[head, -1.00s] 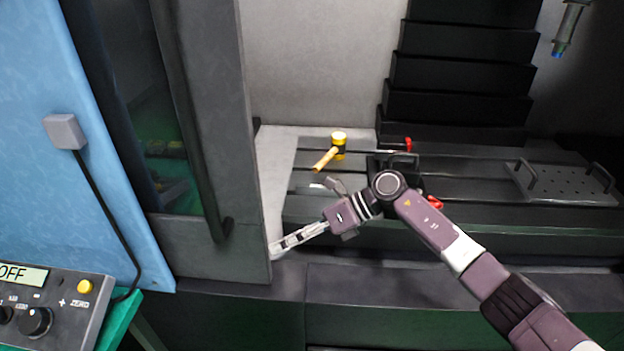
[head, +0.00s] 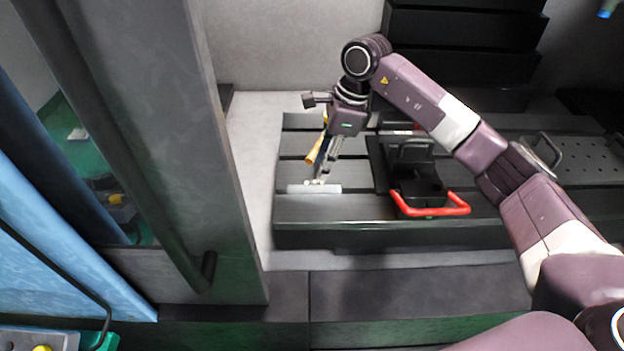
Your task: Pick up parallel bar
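The parallel bar (head: 300,189) is a short light grey bar lying flat across the dark slotted machine table, near its left end. My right gripper (head: 316,181) points down at the bar from above, with its fingertips at the bar's upper edge near the middle. I cannot tell whether the fingers touch it, or how far they are apart. My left gripper is not in view.
A dark vise with a red handle (head: 432,210) stands right of the bar. A mallet's handle (head: 315,149) shows behind my gripper, its head hidden. A perforated plate (head: 590,160) lies at right. A grey door frame (head: 190,150) stands at left.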

